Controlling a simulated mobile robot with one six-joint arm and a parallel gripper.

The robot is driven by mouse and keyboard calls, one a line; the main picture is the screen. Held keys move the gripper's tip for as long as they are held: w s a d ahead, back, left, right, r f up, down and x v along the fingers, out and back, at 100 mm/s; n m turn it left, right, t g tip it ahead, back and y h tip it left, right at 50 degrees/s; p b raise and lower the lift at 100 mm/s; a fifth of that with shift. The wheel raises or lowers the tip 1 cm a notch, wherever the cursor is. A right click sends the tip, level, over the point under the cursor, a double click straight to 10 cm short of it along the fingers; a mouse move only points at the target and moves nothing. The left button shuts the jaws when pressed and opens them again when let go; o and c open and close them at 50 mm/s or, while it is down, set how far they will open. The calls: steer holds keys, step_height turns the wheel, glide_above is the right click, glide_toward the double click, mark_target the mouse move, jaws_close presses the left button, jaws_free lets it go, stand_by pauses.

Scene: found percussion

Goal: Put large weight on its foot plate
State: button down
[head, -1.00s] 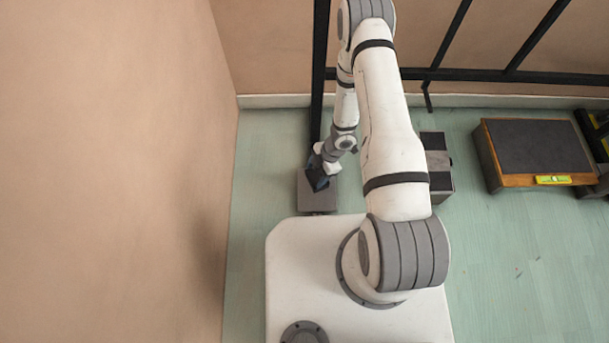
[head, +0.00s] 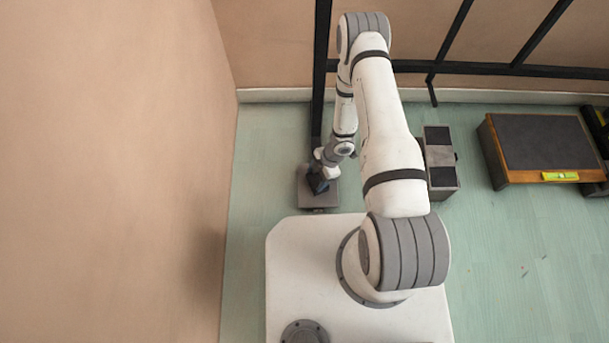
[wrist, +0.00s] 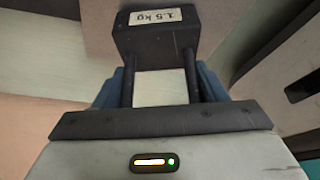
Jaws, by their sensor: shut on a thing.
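The large weight is a dark block with an upside-down "1.5 kg" label, seen in the wrist view (wrist: 155,38). My gripper (head: 317,180) is shut on it, with blue fingers on both sides in the wrist view. In the head view the dark weight (head: 317,184) is at the fingertips, over the grey square foot plate (head: 331,199) on the floor. The weight's underside is hidden, so I cannot tell whether it touches the plate. Part of the plate is hidden behind my gripper and the weight.
A black upright post (head: 318,80) rises just behind the foot plate, joined to a black frame. A grey box with black pads (head: 440,163) and a wooden box with a dark top (head: 545,143) stand to the right. A bare wall (head: 120,150) is close on the left.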

steer(key=shift+c, duration=1.4)
jaws_free()
